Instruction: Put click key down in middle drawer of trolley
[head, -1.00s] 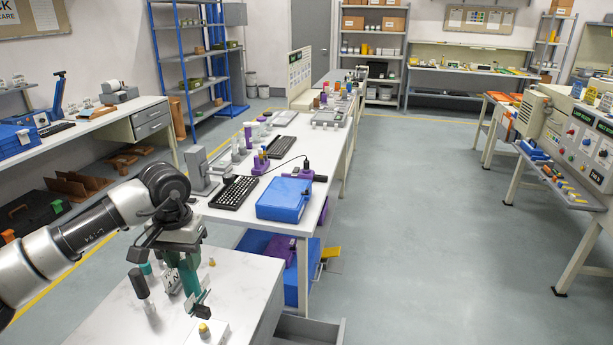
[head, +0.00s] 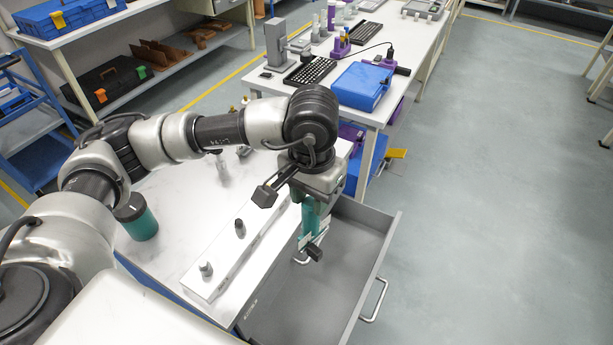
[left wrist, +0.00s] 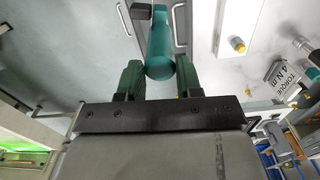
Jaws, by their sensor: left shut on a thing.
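The click key (head: 309,222) has a teal body with a dark end (head: 315,254). My left gripper (head: 308,203) is shut on it and holds it pointing down over the open grey drawer of the trolley. In the left wrist view the teal body (left wrist: 160,50) sits between the two dark green fingers of my left gripper (left wrist: 158,75). The drawer (head: 318,302) is pulled out on the trolley's right side, and its floor looks bare. How high the key is above the floor is hard to tell. My right gripper is not in view.
A workbench with a blue case (head: 362,86) and a keyboard (head: 310,71) stands behind. The floor to the right is free.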

